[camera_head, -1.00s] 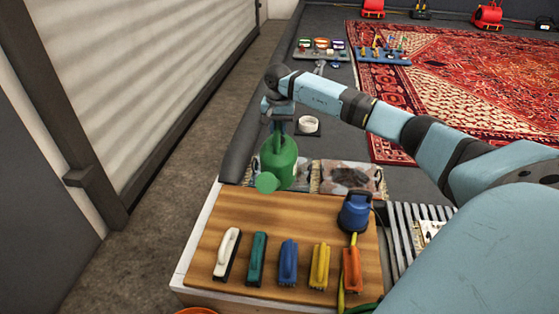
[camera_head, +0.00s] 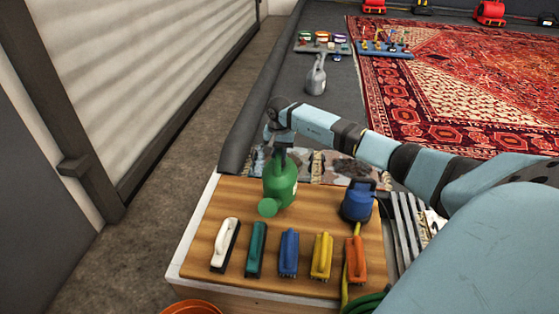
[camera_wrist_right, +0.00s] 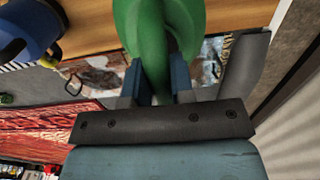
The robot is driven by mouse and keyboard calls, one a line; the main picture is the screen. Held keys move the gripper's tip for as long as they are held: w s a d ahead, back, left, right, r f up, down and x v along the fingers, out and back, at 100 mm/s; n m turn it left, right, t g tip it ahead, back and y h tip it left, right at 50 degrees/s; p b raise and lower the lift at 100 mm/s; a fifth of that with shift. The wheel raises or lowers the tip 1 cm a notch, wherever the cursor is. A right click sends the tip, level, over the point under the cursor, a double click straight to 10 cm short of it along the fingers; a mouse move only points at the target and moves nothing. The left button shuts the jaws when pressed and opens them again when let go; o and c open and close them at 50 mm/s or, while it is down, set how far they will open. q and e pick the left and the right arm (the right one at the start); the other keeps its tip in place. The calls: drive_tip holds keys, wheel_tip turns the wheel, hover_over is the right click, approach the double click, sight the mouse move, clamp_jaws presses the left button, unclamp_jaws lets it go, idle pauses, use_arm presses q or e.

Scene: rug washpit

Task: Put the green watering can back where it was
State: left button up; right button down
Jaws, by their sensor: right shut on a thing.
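The green watering can (camera_head: 280,186) is upright at the back left of the wooden board (camera_head: 210,250), its round spout end towards the front left. I cannot tell whether its base touches the board. My right gripper (camera_head: 279,152) is above it and shut on the can's upper part. In the right wrist view, the two fingers of the right gripper (camera_wrist_right: 160,80) close on the green watering can (camera_wrist_right: 158,30) from both sides. My left gripper is not in view.
A row of several brushes, including a white one (camera_head: 225,245) and an orange one (camera_head: 355,260), lies along the board's front. A blue pump-like device (camera_head: 357,200) stands right of the can. A grey spray bottle (camera_head: 316,76) stands farther back, near the red patterned rug (camera_head: 450,90).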

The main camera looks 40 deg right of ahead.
sight(280, 176)
wheel_tip(280, 176, down, 4)
drive_tip(key=shift+r+b, duration=0.25)
drive_tip(key=shift+b, duration=0.5)
drive_tip(key=shift+f, duration=0.35)
drive_tip(key=shift+r, duration=0.1)
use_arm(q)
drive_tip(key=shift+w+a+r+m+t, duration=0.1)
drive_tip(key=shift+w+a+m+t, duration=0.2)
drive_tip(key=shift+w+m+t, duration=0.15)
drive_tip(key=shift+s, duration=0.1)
use_arm(e)
drive_tip(key=c, duration=1)
unclamp_jaws()
